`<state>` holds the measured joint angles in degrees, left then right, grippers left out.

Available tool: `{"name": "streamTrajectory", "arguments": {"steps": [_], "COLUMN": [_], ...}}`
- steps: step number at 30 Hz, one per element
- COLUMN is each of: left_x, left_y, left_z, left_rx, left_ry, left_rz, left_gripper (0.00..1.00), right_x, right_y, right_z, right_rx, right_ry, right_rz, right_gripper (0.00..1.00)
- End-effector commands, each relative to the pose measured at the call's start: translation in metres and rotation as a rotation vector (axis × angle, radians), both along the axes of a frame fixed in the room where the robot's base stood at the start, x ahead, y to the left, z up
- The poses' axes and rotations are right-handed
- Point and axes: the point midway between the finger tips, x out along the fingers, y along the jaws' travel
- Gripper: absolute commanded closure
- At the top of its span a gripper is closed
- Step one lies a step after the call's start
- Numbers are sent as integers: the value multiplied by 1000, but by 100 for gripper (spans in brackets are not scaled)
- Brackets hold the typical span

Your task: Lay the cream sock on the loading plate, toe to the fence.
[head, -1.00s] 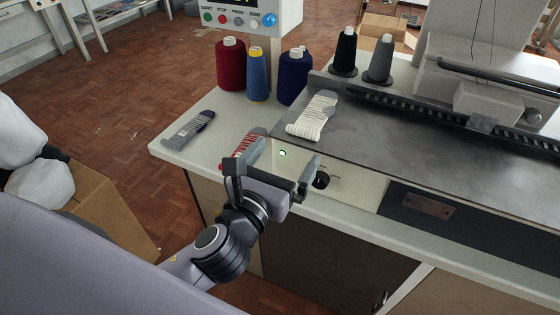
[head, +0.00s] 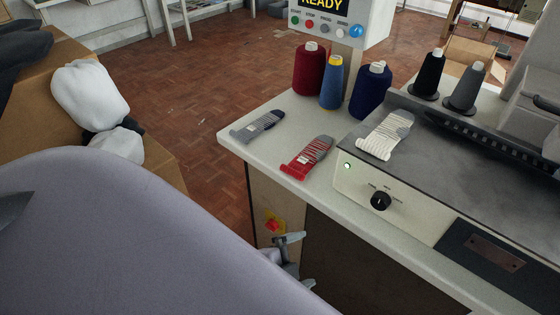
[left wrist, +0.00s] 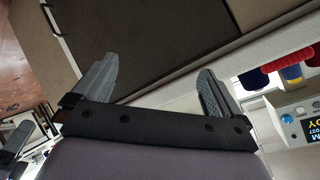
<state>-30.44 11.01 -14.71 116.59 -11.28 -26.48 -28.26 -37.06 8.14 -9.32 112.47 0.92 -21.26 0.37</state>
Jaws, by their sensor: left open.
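The cream sock (head: 385,136), ribbed with grey at one end, lies flat on the left end of the dark grey loading plate (head: 455,160). Its grey end points to the back, toward the black toothed rail (head: 480,138); whether it touches anything there I cannot tell. My left gripper (head: 290,249) is low in front of the cabinet, below the worktop edge and well apart from the sock. In the left wrist view its two fingers (left wrist: 156,86) are spread with nothing between them.
A red striped sock (head: 307,158) and a grey sock (head: 258,127) lie on the worktop (head: 235,138) to the left. Yarn cones, red (head: 310,70), blue (head: 332,84) and navy (head: 371,90), stand behind them. A knob (head: 381,201) sticks out of the machine front.

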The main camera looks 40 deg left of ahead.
Motion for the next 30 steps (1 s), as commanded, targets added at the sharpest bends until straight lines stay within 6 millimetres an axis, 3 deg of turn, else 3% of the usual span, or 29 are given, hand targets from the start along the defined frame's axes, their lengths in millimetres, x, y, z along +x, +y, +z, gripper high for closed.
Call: {"name": "streamTrajectory", "arguments": {"steps": [3, 6, 13, 23, 30], "left_x": [-22, -35, -45, -45, -46], "left_y": [8, 13, 18, 17, 18], "left_z": [-25, -37, -47, -42, -6], "left_rx": [-284, -456, -610, -609, -604], "left_ry": [109, 169, 216, 215, 213], "left_rz": [183, 303, 417, 416, 414], "left_gripper": [0, 0, 0, 0, 0], "right_x": [0, 0, 0, 0, 0], "right_y": [0, 0, 0, 0, 0], "right_z": [-1, -1, -1, 5, 43], "right_rx": [0, 0, 0, 1, -2], "right_ry": [1, 1, 1, 0, -7], "right_rz": [0, 0, 0, 1, 2], "right_gripper": [57, 57, 57, 57, 57]}}
